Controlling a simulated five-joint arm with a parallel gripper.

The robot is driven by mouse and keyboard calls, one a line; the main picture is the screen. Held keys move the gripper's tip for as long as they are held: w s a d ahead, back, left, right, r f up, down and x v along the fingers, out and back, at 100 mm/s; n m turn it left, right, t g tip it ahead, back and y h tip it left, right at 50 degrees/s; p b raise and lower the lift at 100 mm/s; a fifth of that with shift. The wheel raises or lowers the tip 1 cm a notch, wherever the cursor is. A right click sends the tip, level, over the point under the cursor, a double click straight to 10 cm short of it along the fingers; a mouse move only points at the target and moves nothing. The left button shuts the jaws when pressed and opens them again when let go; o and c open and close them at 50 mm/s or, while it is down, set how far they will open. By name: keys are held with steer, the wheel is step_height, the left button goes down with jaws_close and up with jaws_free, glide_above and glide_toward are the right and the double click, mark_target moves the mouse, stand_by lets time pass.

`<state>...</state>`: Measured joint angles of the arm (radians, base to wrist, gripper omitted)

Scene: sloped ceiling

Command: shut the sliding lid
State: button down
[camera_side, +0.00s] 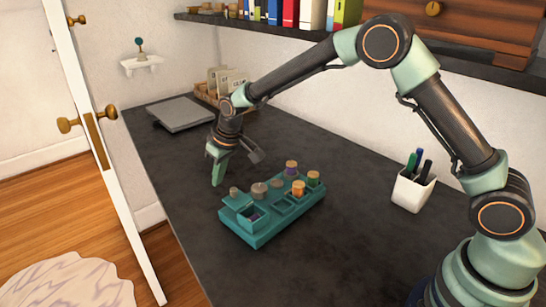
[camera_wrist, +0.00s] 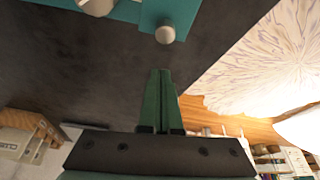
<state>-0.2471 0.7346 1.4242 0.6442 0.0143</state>
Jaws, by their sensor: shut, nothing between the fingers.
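A teal box (camera_side: 262,236) with several compartments sits on the dark desk. At its left end a teal sliding lid (camera_side: 238,202) with a small round knob (camera_side: 233,191) stands partly off its compartment (camera_side: 253,215), which is open at the near side and holds something small and dark purple. My gripper (camera_side: 217,184) is shut and empty, pointing down beyond the box's far left end, apart from the lid. In the wrist view, my closed fingertips (camera_wrist: 160,73) are below the lid (camera_wrist: 178,12) and its knob (camera_wrist: 165,34), with desk visible between.
Small cork-topped jars, one orange (camera_side: 298,189) and one green (camera_side: 313,179), stand in the box. A white pen cup (camera_side: 412,190) is to the right. A closed grey laptop-like slab (camera_side: 181,113) lies behind. The desk (camera_side: 180,205) left of the box is clear to its edge.

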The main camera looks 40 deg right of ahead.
mark_target(242, 205)
steer(key=shift+s+d, duration=0.2)
steer(key=shift+s, duration=0.6)
steer(key=shift+s+d, duration=0.2)
steer(key=shift+s, duration=0.55)
steer(key=shift+s+d, duration=0.2)
steer(key=shift+s, duration=3.05)
steer(key=shift+f, duration=0.1)
